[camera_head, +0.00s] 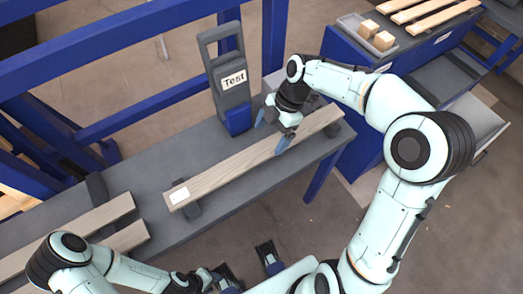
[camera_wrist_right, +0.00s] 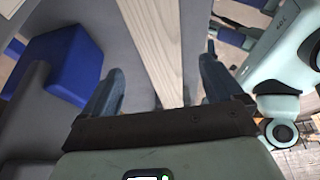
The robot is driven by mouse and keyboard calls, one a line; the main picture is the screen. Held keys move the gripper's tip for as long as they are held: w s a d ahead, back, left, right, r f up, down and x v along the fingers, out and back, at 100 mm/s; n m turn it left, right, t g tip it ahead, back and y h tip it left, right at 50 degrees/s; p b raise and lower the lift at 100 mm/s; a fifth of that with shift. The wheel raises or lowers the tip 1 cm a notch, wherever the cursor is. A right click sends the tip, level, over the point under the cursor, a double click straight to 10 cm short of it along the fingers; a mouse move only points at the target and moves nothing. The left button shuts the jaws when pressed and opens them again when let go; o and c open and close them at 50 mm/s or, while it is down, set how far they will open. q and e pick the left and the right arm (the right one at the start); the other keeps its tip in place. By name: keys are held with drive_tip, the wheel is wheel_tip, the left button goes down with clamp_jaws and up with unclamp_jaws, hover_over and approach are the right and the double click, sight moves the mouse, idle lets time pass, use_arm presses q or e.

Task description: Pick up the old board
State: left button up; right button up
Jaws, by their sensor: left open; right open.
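A long pale wooden board (camera_head: 225,172) with a white label at its near left end lies on the grey bench, resting on dark supports. I take it for the old board. My right gripper (camera_head: 273,130) is open above its right half, with one blue finger on each side. In the right wrist view, the board (camera_wrist_right: 155,45) runs between the two open fingers (camera_wrist_right: 160,92), with gaps on both sides. Contact cannot be told. My left gripper (camera_head: 248,268) is open and empty at the bottom of the head view, away from the board.
A grey upright tester marked "Test" with a blue base (camera_head: 231,85) stands just behind the board. Other boards (camera_head: 105,216) lie at the bench's left end. A tray with small wooden blocks (camera_head: 377,35) and more boards sit at the upper right. Blue rails (camera_head: 120,40) run behind.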

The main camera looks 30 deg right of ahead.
sight(262, 150)
drive_tip(key=x, duration=0.5)
drive_tip(key=shift+f, duration=0.15)
drive_tip(key=c, duration=1.3)
